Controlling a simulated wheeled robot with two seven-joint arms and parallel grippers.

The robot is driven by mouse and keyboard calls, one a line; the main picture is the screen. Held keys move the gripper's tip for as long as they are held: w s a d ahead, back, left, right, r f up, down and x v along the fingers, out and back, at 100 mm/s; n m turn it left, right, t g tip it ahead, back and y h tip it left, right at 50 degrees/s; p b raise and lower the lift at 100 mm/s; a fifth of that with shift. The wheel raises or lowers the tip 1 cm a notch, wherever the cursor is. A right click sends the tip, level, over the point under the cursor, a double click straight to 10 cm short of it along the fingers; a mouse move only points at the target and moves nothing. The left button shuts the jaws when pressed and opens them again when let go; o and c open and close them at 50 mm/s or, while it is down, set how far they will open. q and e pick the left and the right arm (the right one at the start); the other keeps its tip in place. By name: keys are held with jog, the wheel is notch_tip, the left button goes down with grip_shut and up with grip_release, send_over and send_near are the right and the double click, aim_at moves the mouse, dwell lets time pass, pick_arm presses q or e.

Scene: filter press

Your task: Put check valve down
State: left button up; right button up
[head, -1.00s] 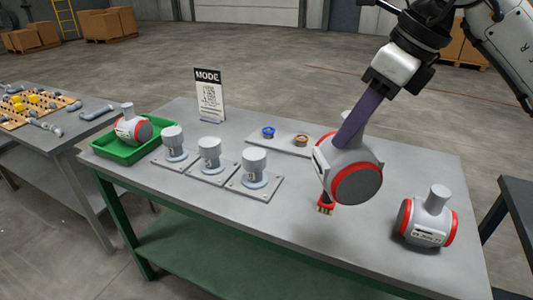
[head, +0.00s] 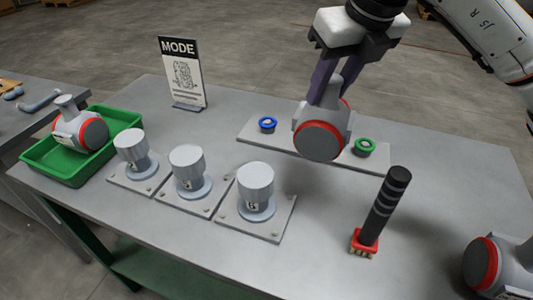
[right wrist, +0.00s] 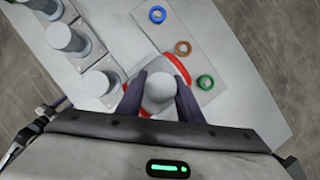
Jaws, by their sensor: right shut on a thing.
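The check valve (head: 321,136) is a grey body with red rings and a stub on top. My right gripper (head: 325,92) is shut on its stub and holds it upright above the table, in front of the plate with coloured rings. In the right wrist view the purple fingers (right wrist: 160,95) grip both sides of the round stub, and a red ring of the check valve (right wrist: 180,70) shows beyond. A second valve (head: 80,130) sits in the green tray (head: 128,120). A third valve (head: 495,268) is at the lower right, partly cut off. My left gripper is not in view.
Numbered grey cylinders on square plates (head: 256,190) stand in a row at left centre. A black-handled brush (head: 385,210) stands upright at right. The thin plate (head: 255,138) bears a blue ring (head: 267,124) and a green ring (head: 364,147). A MODE sign (head: 183,75) stands behind.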

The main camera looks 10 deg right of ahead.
aim_at(335, 113)
notch_tip(335, 113, down, 10)
jog(key=shift+w+f+p, duration=0.1)
jog(key=shift+f+p, duration=0.15)
jog(key=shift+p, duration=0.05)
dwell(0.3)
jog(key=o, duration=1.1)
jog(key=shift+f, duration=0.15)
jog(key=shift+o, duration=0.2)
jog(key=v, duration=1.2)
